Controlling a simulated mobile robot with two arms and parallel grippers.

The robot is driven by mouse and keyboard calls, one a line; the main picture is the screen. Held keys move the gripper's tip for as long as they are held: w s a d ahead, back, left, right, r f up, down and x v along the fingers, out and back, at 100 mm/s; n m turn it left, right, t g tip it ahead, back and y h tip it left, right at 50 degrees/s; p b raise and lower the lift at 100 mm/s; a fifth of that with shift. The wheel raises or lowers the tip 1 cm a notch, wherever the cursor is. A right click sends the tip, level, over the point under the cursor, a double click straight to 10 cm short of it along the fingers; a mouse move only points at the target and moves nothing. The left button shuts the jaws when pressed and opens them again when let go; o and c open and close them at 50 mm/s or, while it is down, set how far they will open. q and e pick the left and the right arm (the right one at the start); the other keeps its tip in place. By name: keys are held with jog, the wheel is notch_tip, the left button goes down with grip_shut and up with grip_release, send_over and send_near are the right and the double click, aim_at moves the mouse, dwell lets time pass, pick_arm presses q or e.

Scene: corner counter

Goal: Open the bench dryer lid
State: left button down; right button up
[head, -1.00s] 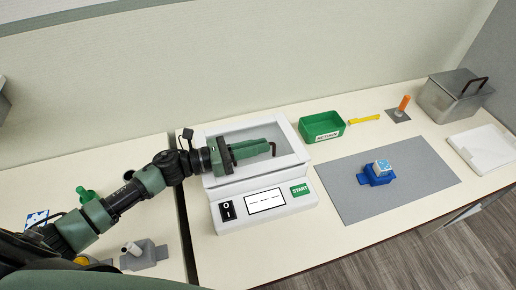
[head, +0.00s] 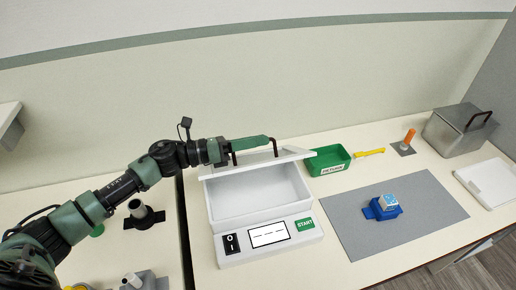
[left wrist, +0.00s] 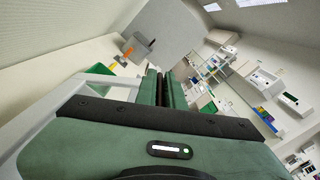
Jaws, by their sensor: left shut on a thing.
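The bench dryer (head: 228,254) is a white box with a switch, a display and a green START button on its sloped front. Its lid (head: 292,155) is raised and tilted up at the back, and the empty white chamber (head: 257,200) shows below. My left gripper (head: 262,141) is shut on the lid's dark handle (head: 273,147), above the raised lid. In the left wrist view the left gripper's fingers (left wrist: 165,90) are close together, and the pale lid frame (left wrist: 45,115) shows at left. My right gripper is not in view.
A green return bin (head: 328,160) stands close to the lid's right. A grey mat (head: 435,205) holds a blue fixture (head: 381,210) with a blue-and-white block. A metal box (head: 455,133) and white tray (head: 490,181) are at far right. Holders (head: 143,213) stand at left.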

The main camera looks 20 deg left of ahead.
pick_arm(q)
jog(key=shift+w+a+r, duration=0.1)
dwell(0.3)
jog(key=c, duration=1.5)
grip_release()
jog(key=shift+a+f+b, duration=0.2)
jog(key=shift+a+b, duration=0.1)
jog(key=b, duration=0.3)
send_over(231, 165)
jog(key=shift+w+a, duration=0.1)
jog(key=shift+w, duration=0.05)
jog(key=shift+s+a+r, duration=0.1)
jog(key=shift+s+a, duration=0.1)
jog(key=shift+a, duration=0.05)
jog(key=shift+w+r, duration=0.1)
